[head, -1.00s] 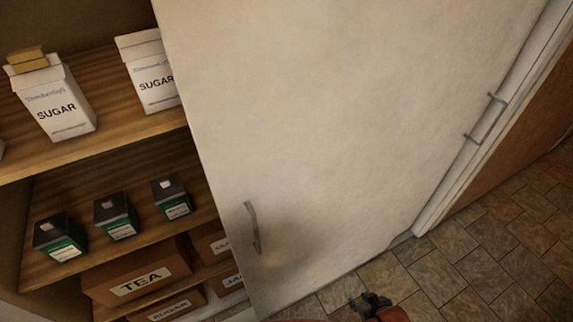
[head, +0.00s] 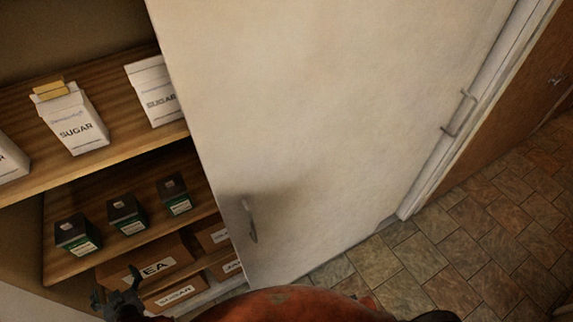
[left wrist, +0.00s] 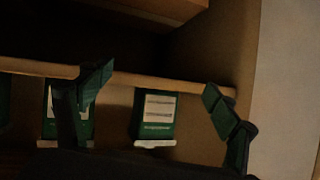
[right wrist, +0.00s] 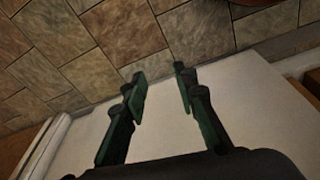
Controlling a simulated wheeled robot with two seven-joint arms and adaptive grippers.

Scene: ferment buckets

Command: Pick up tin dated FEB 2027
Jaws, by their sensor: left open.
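Three dark green tins with black tops and white labels stand on the lower shelf in the head view: a left tin (head: 77,235), a middle tin (head: 127,214) and a right tin (head: 174,194). Their dates are too small to read. My left gripper (head: 115,292) is below and in front of the tins. In the left wrist view it is open (left wrist: 157,100), its fingers on either side of one tin (left wrist: 154,115) beyond them; another tin (left wrist: 50,112) is partly behind a finger. My right gripper (right wrist: 160,85) is open and empty above the floor and a white panel.
A white door (head: 320,120) with a handle (head: 249,219) stands right of the shelves. White sugar cartons (head: 75,122) are on the upper shelf (head: 100,159). Cardboard boxes (head: 200,270) sit beneath the tins. Tiled floor (head: 480,235) is clear at right.

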